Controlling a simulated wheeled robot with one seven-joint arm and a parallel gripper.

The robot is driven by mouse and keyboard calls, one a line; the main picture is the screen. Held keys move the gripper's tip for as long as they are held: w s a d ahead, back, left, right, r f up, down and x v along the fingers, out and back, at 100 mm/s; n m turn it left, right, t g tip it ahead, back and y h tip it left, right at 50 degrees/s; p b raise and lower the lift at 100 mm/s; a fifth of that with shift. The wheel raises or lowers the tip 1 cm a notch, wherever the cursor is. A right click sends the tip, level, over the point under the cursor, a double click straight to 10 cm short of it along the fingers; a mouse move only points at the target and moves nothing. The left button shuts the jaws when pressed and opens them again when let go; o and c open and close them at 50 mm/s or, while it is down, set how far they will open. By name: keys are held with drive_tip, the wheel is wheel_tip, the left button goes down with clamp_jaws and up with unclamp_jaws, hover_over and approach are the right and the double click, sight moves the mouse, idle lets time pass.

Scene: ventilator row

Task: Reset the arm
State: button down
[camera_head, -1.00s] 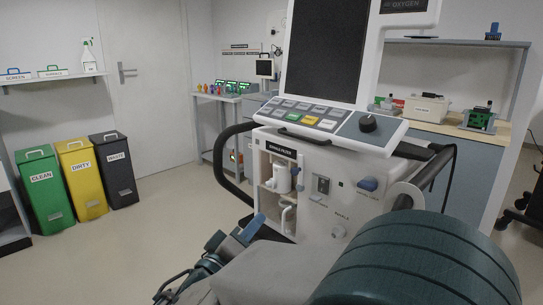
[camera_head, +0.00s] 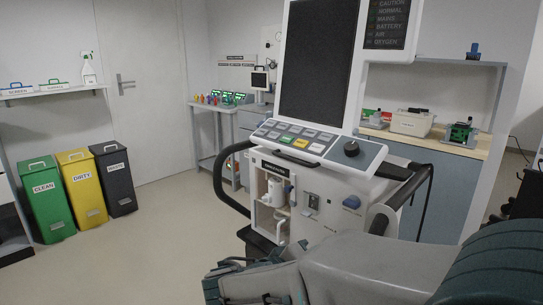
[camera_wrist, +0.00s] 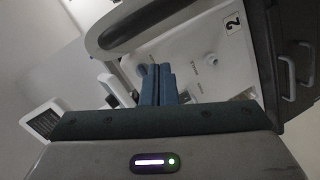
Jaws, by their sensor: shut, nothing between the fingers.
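My gripper shows in the wrist view (camera_wrist: 157,85); its two blue fingers are side by side, shut with nothing between them. Beyond them is the pale front of a machine marked 2. In the head view my arm comes in from the lower right and lies folded across the bottom, in front of the ventilator (camera_head: 320,205). The fingers are not clearly visible there. The ventilator has a dark screen (camera_head: 316,65), a button panel and an open front bay with white parts.
Green, yellow and dark bins (camera_head: 45,195) stand at the left wall under a shelf (camera_head: 50,93). A counter (camera_head: 425,140) with a white box and a small device is behind the ventilator at right. The floor at left is clear.

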drive_tip(key=s+d+r+m+g+y+p, duration=0.2)
drive_tip(key=s+d+r+g+y+p, duration=0.25)
drive_tip(key=s+d+g+p, duration=0.55)
drive_tip(key=s+a+r+m+t+y+p, duration=0.1)
drive_tip(key=s+a+r+t+y+p, duration=0.2)
drive_tip(key=r+y+p, duration=0.4)
wheel_tip(320, 180, up, 3)
drive_tip(key=a+p, duration=0.1)
drive_tip(key=p, duration=0.4)
drive_tip(key=shift+s+r+m, duration=0.15)
drive_tip(key=shift+r+m, duration=0.05)
drive_tip(key=shift+m, duration=0.2)
